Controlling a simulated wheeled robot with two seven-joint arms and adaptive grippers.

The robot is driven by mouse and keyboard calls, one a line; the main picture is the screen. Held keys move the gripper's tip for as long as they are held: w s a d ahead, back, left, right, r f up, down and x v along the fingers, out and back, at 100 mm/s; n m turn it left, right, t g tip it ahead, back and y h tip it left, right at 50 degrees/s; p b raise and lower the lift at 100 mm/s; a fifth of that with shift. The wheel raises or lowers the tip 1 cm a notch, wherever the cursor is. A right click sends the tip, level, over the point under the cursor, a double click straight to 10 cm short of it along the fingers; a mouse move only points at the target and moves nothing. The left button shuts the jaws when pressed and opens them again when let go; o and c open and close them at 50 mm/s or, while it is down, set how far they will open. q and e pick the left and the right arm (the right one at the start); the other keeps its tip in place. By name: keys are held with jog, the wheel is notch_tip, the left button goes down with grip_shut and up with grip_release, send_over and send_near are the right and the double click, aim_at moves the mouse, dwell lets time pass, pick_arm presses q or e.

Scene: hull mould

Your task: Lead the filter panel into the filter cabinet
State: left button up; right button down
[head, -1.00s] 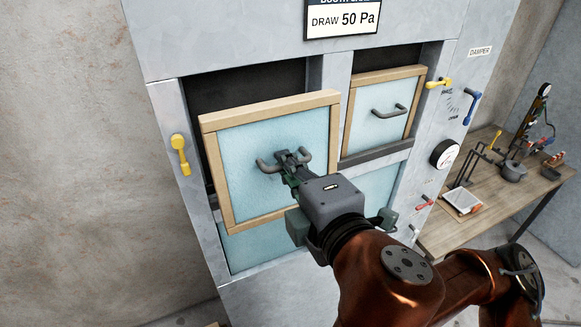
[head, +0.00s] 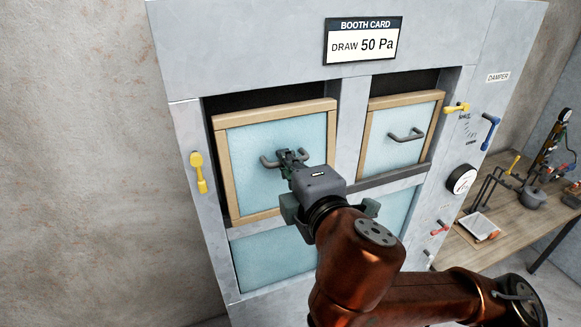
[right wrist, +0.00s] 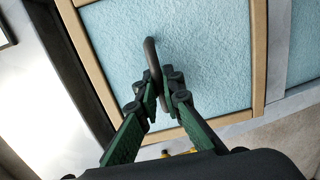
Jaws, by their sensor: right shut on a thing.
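The filter panel (head: 240,185) has a pale wooden frame around light blue filter cloth and a grey bar handle. It stands upright at the upper left opening of the grey filter cabinet (head: 255,55). Dark gaps show above it and along its left side. I cannot tell how deep it sits. My right gripper (head: 291,158) is shut on the panel's handle. The right wrist view shows the fingers (right wrist: 166,88) closed around the handle (right wrist: 151,55) in front of the blue cloth (right wrist: 215,50). My left gripper is not in view.
A second framed panel (head: 390,145) sits in the upper right opening. A yellow latch (head: 199,172) is left of the panel, another (head: 456,107) at the upper right. A blue damper lever (head: 490,130) and gauge (head: 461,179) are right. A cluttered workbench (head: 515,225) stands beyond.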

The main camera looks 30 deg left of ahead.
jog(key=shift+r+x, duration=0.15)
jog(key=shift+x, duration=0.55)
jog(key=shift+r+x, duration=0.2)
jog(key=shift+x, duration=0.5)
jog(key=shift+a+f+b, duration=0.1)
jog(key=shift+f+b, duration=0.4)
jog(key=shift+f, duration=0.35)
jog(key=shift+f+b, duration=0.55)
jog(key=shift+f, duration=0.45)
jog(key=c, duration=2.2)
grip_release()
jog(key=shift+w, duration=0.2)
jog(key=shift+o, duration=1.2)
jog(key=shift+a, duration=0.2)
jog(key=shift+o, duration=0.4)
